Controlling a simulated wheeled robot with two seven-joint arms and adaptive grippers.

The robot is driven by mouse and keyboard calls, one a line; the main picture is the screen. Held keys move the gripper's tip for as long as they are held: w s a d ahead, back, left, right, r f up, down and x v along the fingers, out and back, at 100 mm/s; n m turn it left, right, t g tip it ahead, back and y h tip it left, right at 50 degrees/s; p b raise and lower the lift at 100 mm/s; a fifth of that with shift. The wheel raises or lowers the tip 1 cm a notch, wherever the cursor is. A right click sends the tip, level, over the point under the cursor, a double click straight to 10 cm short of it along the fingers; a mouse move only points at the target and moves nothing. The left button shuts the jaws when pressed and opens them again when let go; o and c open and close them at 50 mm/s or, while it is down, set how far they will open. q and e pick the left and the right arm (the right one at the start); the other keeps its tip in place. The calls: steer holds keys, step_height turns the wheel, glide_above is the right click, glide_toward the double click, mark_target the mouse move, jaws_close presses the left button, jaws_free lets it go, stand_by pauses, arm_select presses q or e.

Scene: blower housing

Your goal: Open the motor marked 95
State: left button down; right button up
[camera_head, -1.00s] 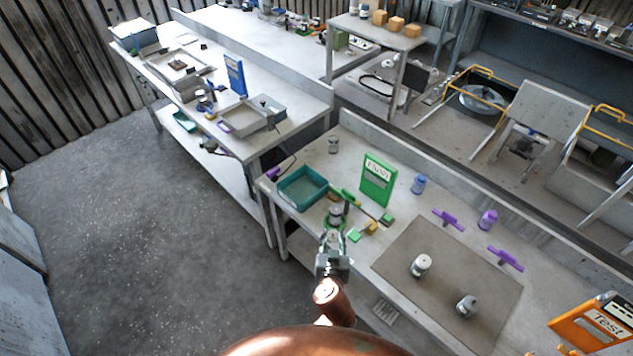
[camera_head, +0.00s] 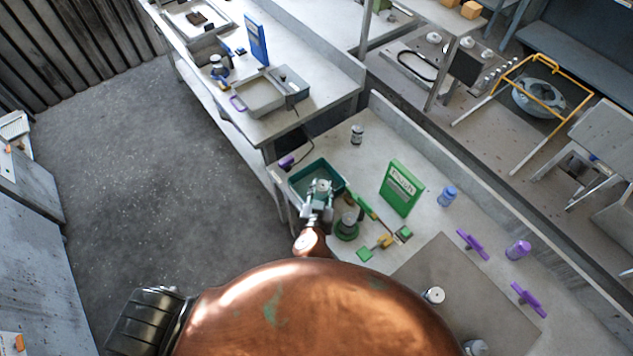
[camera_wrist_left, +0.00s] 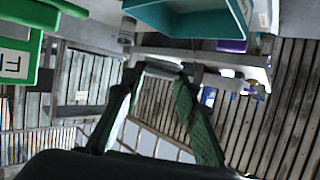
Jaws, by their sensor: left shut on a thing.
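My left gripper (camera_head: 319,192) is over the teal bin (camera_head: 299,199). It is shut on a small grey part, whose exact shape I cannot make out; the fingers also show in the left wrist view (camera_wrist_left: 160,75). A grey motor (camera_head: 350,221) stands upright in a green fixture (camera_head: 346,235), just right of the gripper and apart from it. Two more motors are on the grey mat (camera_head: 420,265): one near its left edge (camera_head: 434,295), one lower (camera_head: 475,347). Another small can-shaped one (camera_head: 357,134) stands behind the bin. No number 95 is readable. My right gripper is out of view.
A green sign (camera_head: 401,188), a blue cylinder (camera_head: 447,196), a purple cylinder (camera_head: 518,250) and purple tools (camera_head: 472,244) stand or lie right of the fixture. Green and yellow pieces (camera_head: 383,241) lie close to it. Open floor (camera_head: 170,210) is at left.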

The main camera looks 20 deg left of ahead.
arm_select(q)
steer(key=shift+w+a+f, duration=0.25)
steer(key=shift+w+a, duration=0.05)
steer(key=shift+w, duration=0.3)
steer(key=shift+w+a+f, duration=0.25)
steer(key=shift+w, duration=0.35)
steer(key=w+f, duration=0.1)
steer(key=f, duration=0.1)
steer(key=w+a+f, duration=0.2)
steer(key=w+f, duration=0.1)
steer(key=shift+a+f, duration=0.15)
steer(key=shift+f, duration=0.15)
steer(key=shift+w+a+f, duration=0.1)
steer(key=shift+w+f, duration=0.05)
steer(key=shift+f, duration=0.1)
step_height(320, 180, down, 3)
steer(key=shift+f, duration=0.15)
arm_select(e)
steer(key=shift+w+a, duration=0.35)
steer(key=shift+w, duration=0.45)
arm_select(q)
steer(key=shift+f+b, duration=0.35)
steer(key=shift+b, duration=0.2)
steer(key=shift+f+b, duration=0.25)
steer(key=shift+b, duration=0.1)
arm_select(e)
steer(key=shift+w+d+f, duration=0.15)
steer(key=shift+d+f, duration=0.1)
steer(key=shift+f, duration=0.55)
